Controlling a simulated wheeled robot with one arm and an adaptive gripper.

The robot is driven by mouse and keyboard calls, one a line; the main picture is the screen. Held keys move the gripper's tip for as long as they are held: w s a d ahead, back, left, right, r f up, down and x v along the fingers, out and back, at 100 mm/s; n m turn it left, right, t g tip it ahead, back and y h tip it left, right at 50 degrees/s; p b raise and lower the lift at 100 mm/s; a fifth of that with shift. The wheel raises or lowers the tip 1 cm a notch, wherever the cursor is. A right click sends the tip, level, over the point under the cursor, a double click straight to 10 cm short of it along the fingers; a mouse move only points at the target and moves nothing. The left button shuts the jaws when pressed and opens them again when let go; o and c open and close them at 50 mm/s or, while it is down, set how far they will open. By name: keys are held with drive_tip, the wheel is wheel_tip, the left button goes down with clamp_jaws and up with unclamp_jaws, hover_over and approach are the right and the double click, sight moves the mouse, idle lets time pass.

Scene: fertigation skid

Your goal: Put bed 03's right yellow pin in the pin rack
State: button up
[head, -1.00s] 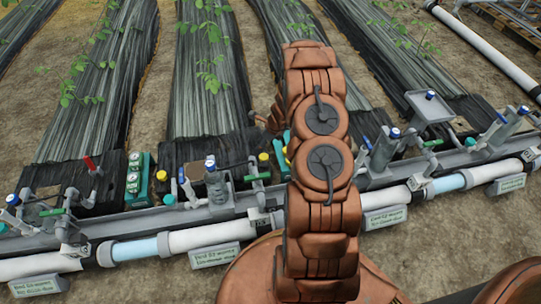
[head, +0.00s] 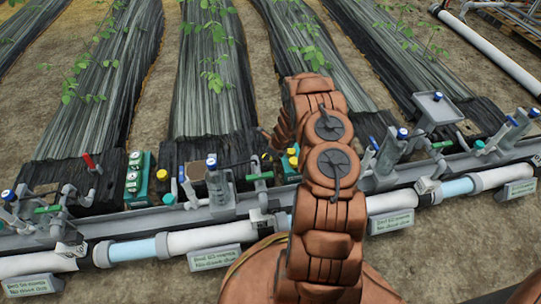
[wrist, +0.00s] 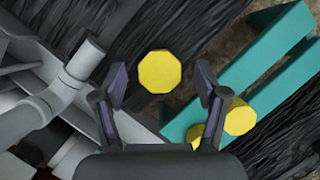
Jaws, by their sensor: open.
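In the wrist view a round-headed yellow pin (wrist: 160,72) stands centred between the tips of my gripper (wrist: 160,86). The gripper is open, with a clear gap on each side of the pin head. A teal rack (wrist: 275,68) lies just right of the fingers, with two yellow pin heads (wrist: 240,117) at its near end. In the head view one yellow pin (head: 265,157) shows left of my arm, and other yellow heads (head: 293,162) show beside the arm. My arm hides most of the rack there, and I cannot make out the fingers.
A grey trough and white pipe (head: 200,240) run across the front, with signs (head: 215,259) whose text is hard to read. Grey pipe fittings (wrist: 60,90) stand close left of the fingers. Another teal unit (head: 138,178) stands further left. Black-covered beds (head: 205,100) lie behind.

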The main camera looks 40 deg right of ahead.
drive_tip(key=shift+f, duration=0.2)
drive_tip(key=shift+w, duration=0.1)
drive_tip(key=c, duration=1.2)
drive_tip(key=shift+r+p, duration=2.15)
drive_tip(key=shift+r, duration=1.05)
